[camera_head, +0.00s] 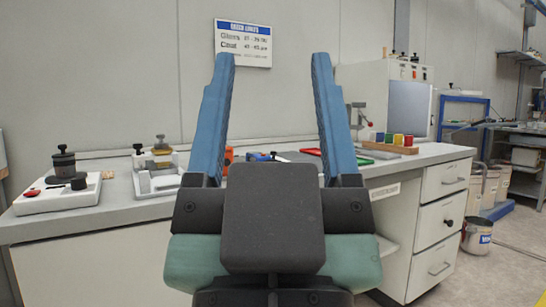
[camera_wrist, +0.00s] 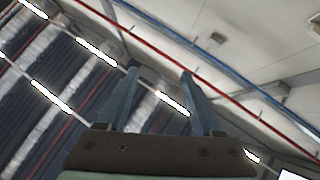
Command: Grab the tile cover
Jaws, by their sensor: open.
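My gripper (camera_head: 272,60) is raised in the middle of the head view, with its two blue fingers wide apart and nothing between them. In the wrist view my gripper (camera_wrist: 160,72) is open too, against the ceiling. I cannot tell which object is the tile cover. The workbench (camera_head: 110,221) stands beyond my gripper. A white device with a dark pot (camera_head: 63,162) sits at its left. A pale metal fixture (camera_head: 155,182) is just left of my left-hand finger. My gripper hides part of the bench's middle.
A white cabinet (camera_head: 385,95) rises at the back. A bucket (camera_head: 477,236) stands on the floor at right.

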